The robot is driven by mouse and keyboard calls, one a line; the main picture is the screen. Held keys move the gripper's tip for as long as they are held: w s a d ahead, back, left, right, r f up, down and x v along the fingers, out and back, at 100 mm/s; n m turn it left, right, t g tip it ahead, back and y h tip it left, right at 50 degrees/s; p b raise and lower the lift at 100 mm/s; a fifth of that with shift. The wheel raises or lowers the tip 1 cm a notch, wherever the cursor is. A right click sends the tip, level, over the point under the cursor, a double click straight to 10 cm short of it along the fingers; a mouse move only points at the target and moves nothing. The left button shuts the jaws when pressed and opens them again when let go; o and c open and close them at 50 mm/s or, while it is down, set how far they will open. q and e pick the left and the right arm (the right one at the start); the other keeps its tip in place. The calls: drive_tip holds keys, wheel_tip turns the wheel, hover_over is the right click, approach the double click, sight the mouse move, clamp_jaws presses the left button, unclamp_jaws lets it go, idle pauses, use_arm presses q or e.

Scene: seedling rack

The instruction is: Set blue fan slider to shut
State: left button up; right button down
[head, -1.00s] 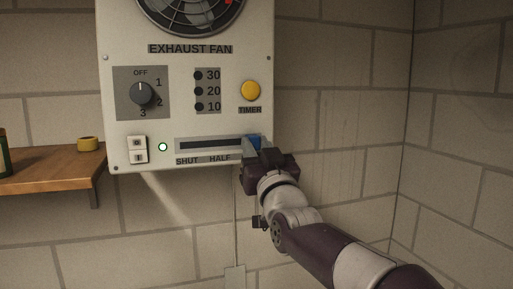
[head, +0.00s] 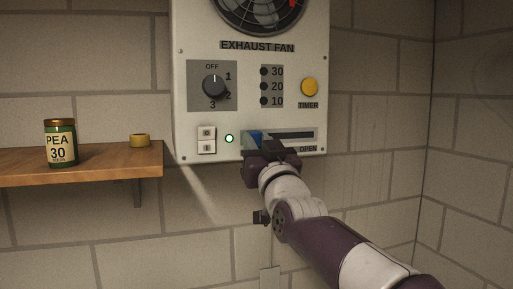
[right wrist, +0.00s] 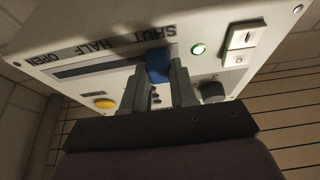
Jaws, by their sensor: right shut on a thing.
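The blue fan slider (head: 253,138) is at the left end of its dark horizontal slot (head: 293,135), low on the exhaust fan panel. My right gripper (head: 264,150) is at the slider and hides part of it and the labels below, except OPEN. In the right wrist view, the panel appears upside down. There the blue slider (right wrist: 158,64) sits between the two fingers (right wrist: 159,78), which are shut on it. It is beside the SHUT label (right wrist: 155,33), and the empty slot runs left towards HALF and OPEN. My left gripper is not in view.
The panel (head: 183,118) also carries a rotary knob (head: 213,86), a yellow timer button (head: 309,87), a white rocker switch (head: 206,139) and a lit green lamp (head: 229,139). A wooden shelf (head: 100,163) at left holds a jar (head: 60,144) and a yellow roll (head: 140,140).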

drive_tip(key=c, duration=0.9)
unclamp_jaws()
drive_tip(key=shift+f, duration=0.1)
drive_tip(key=b+v, duration=0.2)
drive_tip(key=v, duration=0.2)
drive_tip(key=b+v, duration=0.3)
drive_tip(key=v, duration=0.1)
drive_tip(key=b+v, duration=0.3)
drive_tip(key=v, duration=0.1)
drive_tip(key=shift+s+a, duration=0.2)
drive_tip(key=shift+s, duration=0.2)
